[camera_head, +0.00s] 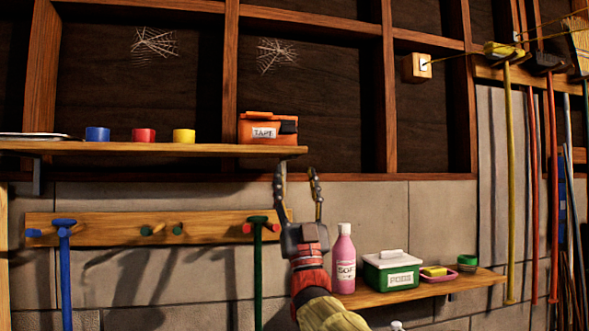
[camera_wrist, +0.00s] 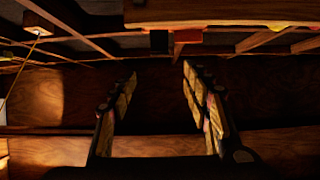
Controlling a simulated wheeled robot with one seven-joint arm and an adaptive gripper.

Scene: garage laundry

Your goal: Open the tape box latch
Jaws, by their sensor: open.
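The orange tape box (camera_head: 254,133) with a white "TAPE" label stands at the right end of the upper wooden shelf (camera_head: 130,149). A dark latch piece (camera_head: 288,127) is on the right part of its front. My gripper (camera_head: 297,170) is open and empty, fingers pointing up, just below and right of the shelf's right end, apart from the box. In the wrist view, my open gripper's fingers (camera_wrist: 159,72) point toward a small black piece (camera_wrist: 159,42), probably the latch, beside a strip of the orange box (camera_wrist: 188,37). Most of the box is hidden there by the shelf.
Below, a peg rail (camera_head: 100,228) holds tools. The wall area right of the tape box is free.

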